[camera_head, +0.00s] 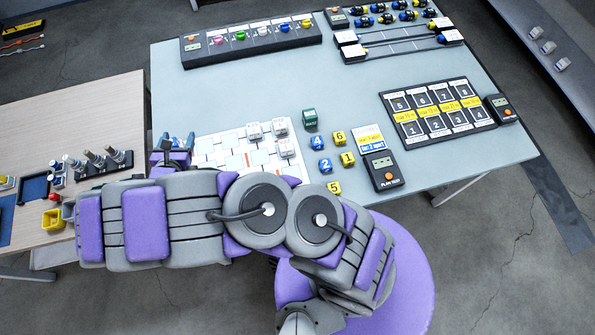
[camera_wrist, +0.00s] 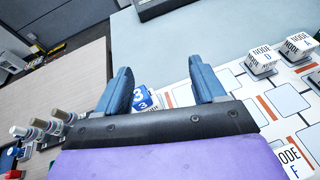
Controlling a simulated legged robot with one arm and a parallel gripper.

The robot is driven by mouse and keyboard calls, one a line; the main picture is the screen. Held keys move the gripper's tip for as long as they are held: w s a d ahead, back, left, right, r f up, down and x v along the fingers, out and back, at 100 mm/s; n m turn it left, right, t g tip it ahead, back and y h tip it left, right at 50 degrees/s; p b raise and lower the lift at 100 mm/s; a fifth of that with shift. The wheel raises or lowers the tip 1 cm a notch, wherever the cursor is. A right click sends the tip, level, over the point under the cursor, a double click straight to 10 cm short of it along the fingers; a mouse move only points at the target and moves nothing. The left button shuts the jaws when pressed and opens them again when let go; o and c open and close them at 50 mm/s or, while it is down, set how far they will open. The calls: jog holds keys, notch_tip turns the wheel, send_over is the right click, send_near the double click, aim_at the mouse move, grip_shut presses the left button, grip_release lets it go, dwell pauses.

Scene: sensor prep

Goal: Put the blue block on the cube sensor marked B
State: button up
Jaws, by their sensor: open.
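My gripper (camera_wrist: 161,75) is open, with blue fingers apart; it also shows in the head view (camera_head: 176,142) over the left edge of the grey-blue table. A blue block marked 3 (camera_wrist: 142,95) sits low between the fingers in the wrist view, partly hidden by my gripper. I cannot tell whether the fingers touch it. Two more blue blocks, 4 (camera_head: 317,142) and 2 (camera_head: 325,165), sit right of the white board. White node cubes stand on the board, one reading D (camera_wrist: 262,60) and one apparently F (camera_wrist: 288,160). I cannot read a B on any cube.
The white board (camera_head: 207,148) lies right of my gripper. Upright knobbed posts (camera_head: 115,154) stand on the wooden table at left.

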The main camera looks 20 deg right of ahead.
jog(key=w+d+r+m+g+h, duration=0.1)
jog(key=d+r+m+h, duration=0.25)
jog(key=d+r, duration=0.4)
jog(key=w+d+r+m+g+h, duration=0.1)
jog(key=w+d+r+m+h, duration=0.3)
jog(key=d, duration=0.6)
jog(key=s+d+r+m+g, duration=0.4)
jog(key=s+d+m, duration=0.1)
jog(key=d, duration=0.3)
jog(key=s+d+r+m+g, duration=0.3)
jog(key=s+d+r+m, duration=0.2)
jog(key=d, duration=0.3)
jog(key=s+d+r+m+g+y, duration=0.1)
jog(key=s+d+m+g+y, duration=0.2)
jog(key=s, duration=0.5)
jog(key=s+d+r+m+g+y, duration=0.1)
jog(key=s+d+m+g, duration=0.25)
jog(key=s+m, duration=0.4)
jog(key=s+a+m+y, duration=0.2)
jog(key=s+a+y, duration=0.1)
jog(key=s, duration=0.4)
jog(key=s+a+r+m+y, duration=0.1)
jog(key=s+a+m+y, duration=0.1)
jog(key=s+a+y, duration=0.2)
jog(key=s+a, duration=0.1)
jog(key=s, duration=0.2)
jog(key=shift+s+a, duration=0.25)
jog(key=shift+s, duration=0.15)
